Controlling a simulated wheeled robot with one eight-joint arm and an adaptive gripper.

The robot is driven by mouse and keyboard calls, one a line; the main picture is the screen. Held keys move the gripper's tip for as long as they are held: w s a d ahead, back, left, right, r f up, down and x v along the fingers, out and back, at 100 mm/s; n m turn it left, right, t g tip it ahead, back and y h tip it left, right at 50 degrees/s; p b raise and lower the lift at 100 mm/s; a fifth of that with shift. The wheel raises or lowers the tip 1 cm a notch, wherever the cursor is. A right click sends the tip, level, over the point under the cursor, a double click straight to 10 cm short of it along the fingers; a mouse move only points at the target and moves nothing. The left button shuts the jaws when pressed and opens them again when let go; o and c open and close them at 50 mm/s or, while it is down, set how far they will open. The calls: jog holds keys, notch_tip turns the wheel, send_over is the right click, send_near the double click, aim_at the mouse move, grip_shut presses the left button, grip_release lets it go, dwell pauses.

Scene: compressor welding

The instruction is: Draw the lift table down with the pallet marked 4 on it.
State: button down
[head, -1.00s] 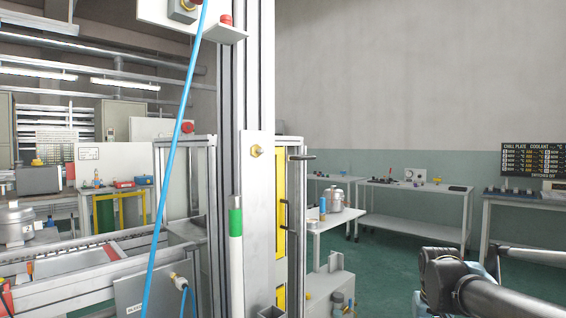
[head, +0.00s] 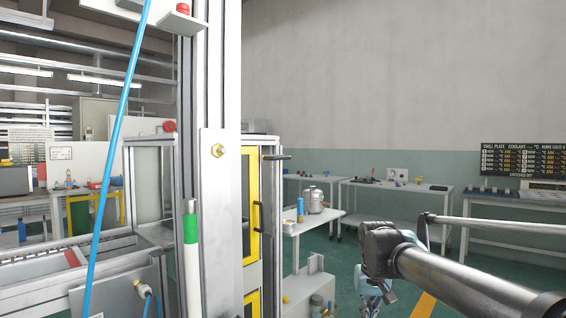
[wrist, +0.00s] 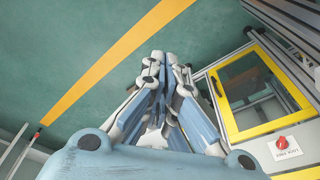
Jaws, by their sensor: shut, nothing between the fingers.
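My gripper (wrist: 172,62) is shut and empty in the wrist view, its blue-grey fingers close together over green floor. In the head view it shows small and partly cut off at the lower edge (head: 374,298), right of the tall machine frame. I cannot make out the lift table or a pallet marked 4 in either view. A yellow-framed door (head: 250,205) with a dark handle stands on the machine's right side. The wrist view shows a yellow-framed window (wrist: 256,88) right of my fingers, with a red knob (wrist: 286,144) on a white plate below it.
A tall aluminium post (head: 217,170) and a blue hose (head: 112,160) stand close at the left. A conveyor frame (head: 85,250) lies behind them. A small table with a silver pot (head: 313,199) and workbenches (head: 395,188) stand farther back. Green floor with an orange stripe (wrist: 115,65) is clear.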

jog(key=w+a+r+m, duration=0.2)
jog(key=w+a+r, duration=0.1)
jog(key=w+r, duration=0.65)
jog(key=w+a+r+m+g, duration=0.1)
jog(key=w+a+r, duration=0.35)
jog(key=r, duration=0.85)
jog(key=w+a+r+m, duration=0.1)
jog(key=w+r+m, duration=0.1)
jog(key=w+r, duration=0.85)
jog(key=shift+w+a+r+m+g+y, duration=0.25)
jog(key=shift+w+a+r+m, duration=0.6)
jog(key=shift+w+a+r, duration=1.95)
jog(key=shift+w+a+r+m+g+y, duration=0.1)
jog(key=shift+w+a+r+m+g, duration=0.55)
jog(key=shift+w+a+r, duration=2.1)
jog(key=shift+w+a+r+m+g+y, duration=0.15)
jog(key=shift+w+a+r+m, duration=1.2)
jog(key=shift+a+r, duration=1.6)
jog(key=shift+w+d+r+n, duration=0.2)
jog(key=shift+d+r+n, duration=0.05)
jog(key=shift+d+r, duration=0.35)
jog(key=shift+s+a+f, duration=0.15)
jog(key=shift+f, duration=1.6)
jog(key=shift+s+a+f, duration=0.1)
jog(key=shift+f, duration=1.65)
